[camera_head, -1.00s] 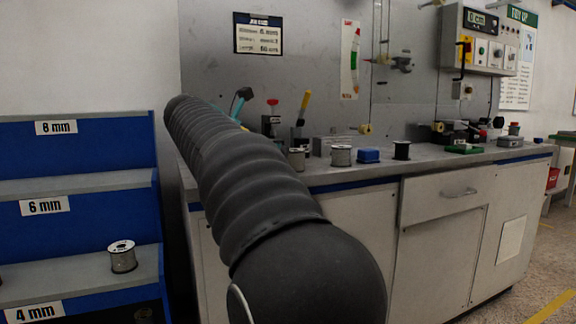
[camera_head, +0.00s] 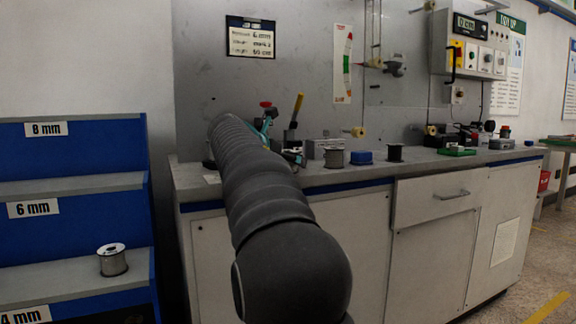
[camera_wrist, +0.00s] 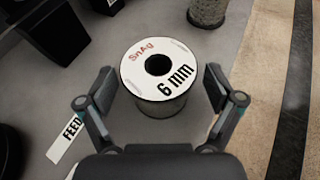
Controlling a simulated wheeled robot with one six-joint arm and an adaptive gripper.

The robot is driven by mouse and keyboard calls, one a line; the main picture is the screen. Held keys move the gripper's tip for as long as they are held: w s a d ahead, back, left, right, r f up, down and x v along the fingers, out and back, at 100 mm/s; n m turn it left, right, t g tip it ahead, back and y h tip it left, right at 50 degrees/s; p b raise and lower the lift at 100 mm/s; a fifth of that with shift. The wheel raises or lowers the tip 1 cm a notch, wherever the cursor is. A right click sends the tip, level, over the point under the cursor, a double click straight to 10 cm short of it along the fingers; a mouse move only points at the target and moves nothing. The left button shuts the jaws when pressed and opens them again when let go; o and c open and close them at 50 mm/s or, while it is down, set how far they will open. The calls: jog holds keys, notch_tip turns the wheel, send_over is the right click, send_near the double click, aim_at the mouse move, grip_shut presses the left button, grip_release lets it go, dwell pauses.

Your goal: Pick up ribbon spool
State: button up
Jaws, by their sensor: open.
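In the wrist view a ribbon spool (camera_wrist: 158,68) stands upright on the grey bench top. Its white top face reads "SnAg" and "6 mm" around a dark centre hole. My gripper (camera_wrist: 158,82) is open, with one finger at the left of the spool and one at the right; a gap shows on both sides. In the head view my arm reaches over the left part of the bench. It hides this spool and most of my gripper there.
Another spool (camera_wrist: 207,12) stands just beyond, near the bench edge. A spool (camera_head: 112,260) sits on the blue rack. A "FEED" label (camera_wrist: 68,138) lies left.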

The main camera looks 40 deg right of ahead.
jog(key=shift+d, duration=0.2)
jog(key=shift+c, duration=0.3)
jog(key=c, duration=1.6)
